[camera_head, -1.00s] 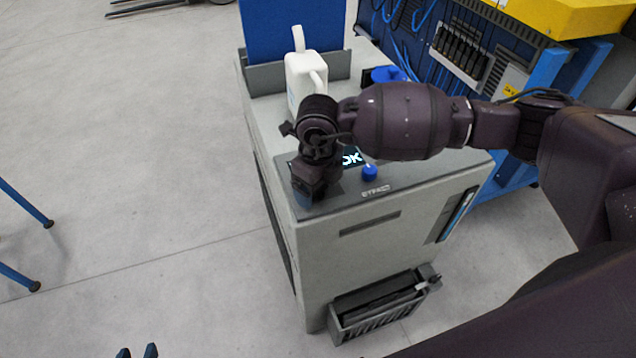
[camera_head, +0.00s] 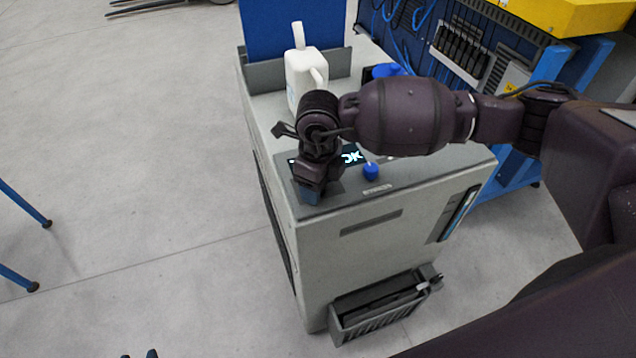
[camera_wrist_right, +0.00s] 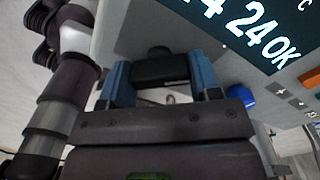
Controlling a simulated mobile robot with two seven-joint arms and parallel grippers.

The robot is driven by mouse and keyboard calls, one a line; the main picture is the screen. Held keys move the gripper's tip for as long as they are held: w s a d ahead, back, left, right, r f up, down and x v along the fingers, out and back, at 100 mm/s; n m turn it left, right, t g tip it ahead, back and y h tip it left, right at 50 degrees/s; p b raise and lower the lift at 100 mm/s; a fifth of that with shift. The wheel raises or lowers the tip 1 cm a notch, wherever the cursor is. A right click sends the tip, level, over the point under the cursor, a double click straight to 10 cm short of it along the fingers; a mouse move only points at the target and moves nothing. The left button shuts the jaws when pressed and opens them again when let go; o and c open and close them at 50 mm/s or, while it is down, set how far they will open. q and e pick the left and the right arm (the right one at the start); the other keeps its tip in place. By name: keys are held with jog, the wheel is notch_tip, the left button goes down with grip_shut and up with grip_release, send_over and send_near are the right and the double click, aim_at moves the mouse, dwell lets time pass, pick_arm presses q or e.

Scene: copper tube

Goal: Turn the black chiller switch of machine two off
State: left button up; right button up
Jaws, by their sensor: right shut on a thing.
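The black chiller switch (camera_wrist_right: 160,68) shows in the right wrist view as a dark knob on the machine's grey top panel. My right gripper (camera_wrist_right: 163,78) is shut on it, with one blue finger on each side. In the head view my right gripper (camera_head: 308,190) points down at the front left of the top of the grey machine (camera_head: 330,265), and hides the switch there. Only the two fingertips of my left gripper (camera_head: 138,355) show at the bottom edge, apart and empty.
A blue knob (camera_head: 371,171) stands on the panel right of my right gripper. A white jug (camera_head: 304,72) stands behind my right wrist. A dark basket (camera_head: 380,308) hangs on the machine's front.

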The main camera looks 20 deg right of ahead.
jog(key=n+b, duration=0.1)
jog(key=n, duration=0.1)
jog(key=shift+f+n, duration=0.15)
jog(key=shift+n, duration=0.25)
jog(key=n+b, duration=0.2)
jog(key=n, duration=0.1)
jog(key=shift+n, duration=0.6)
jog(key=shift+n+b, duration=0.5)
jog(key=shift+n, duration=0.5)
pick_arm(q)
notch_tip(320, 180, down, 4)
jog(key=shift+w+d+f, duration=0.1)
jog(key=shift+d+f, duration=0.05)
jog(key=shift+f, duration=0.1)
pick_arm(e)
jog(key=shift+n, duration=0.5)
pick_arm(q)
jog(key=shift+r, duration=0.1)
pick_arm(e)
jog(key=shift+r, duration=0.2)
jog(key=o, duration=0.8)
pick_arm(q)
jog(key=shift+f, duration=0.25)
pick_arm(e)
jog(key=shift+o, duration=0.6)
